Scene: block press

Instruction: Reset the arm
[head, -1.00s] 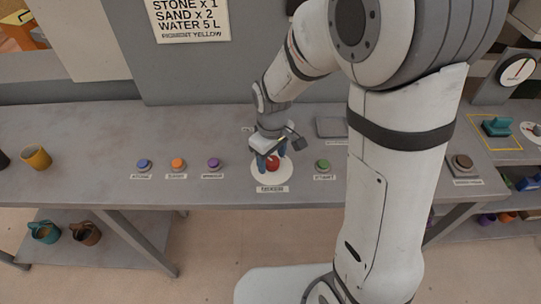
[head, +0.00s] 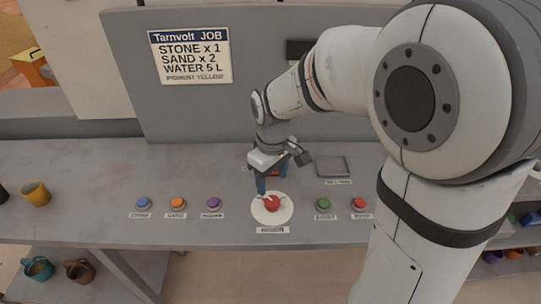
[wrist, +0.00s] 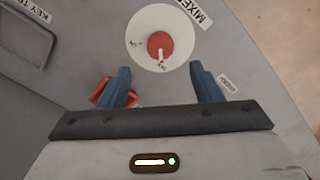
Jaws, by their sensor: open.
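My gripper (head: 271,179) hangs over the counter just behind a red knob (head: 272,202) on a white round plate (head: 284,214) labelled MIXER. Its blue fingers are apart with nothing between them. In the wrist view my gripper (wrist: 160,69) is open, and the red knob (wrist: 160,46) lies ahead of the fingertips, with a pale pointer mark on it. A red object (wrist: 101,92) shows partly behind the left finger; I cannot tell what it is.
Blue (head: 143,203), orange (head: 178,203) and purple (head: 214,203) buttons stand left of the knob; green (head: 323,204) and red (head: 359,203) ones stand right. A grey key tray (head: 333,168) lies behind. A yellow mug (head: 37,194) stands far left. A job sign (head: 190,57) hangs above.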

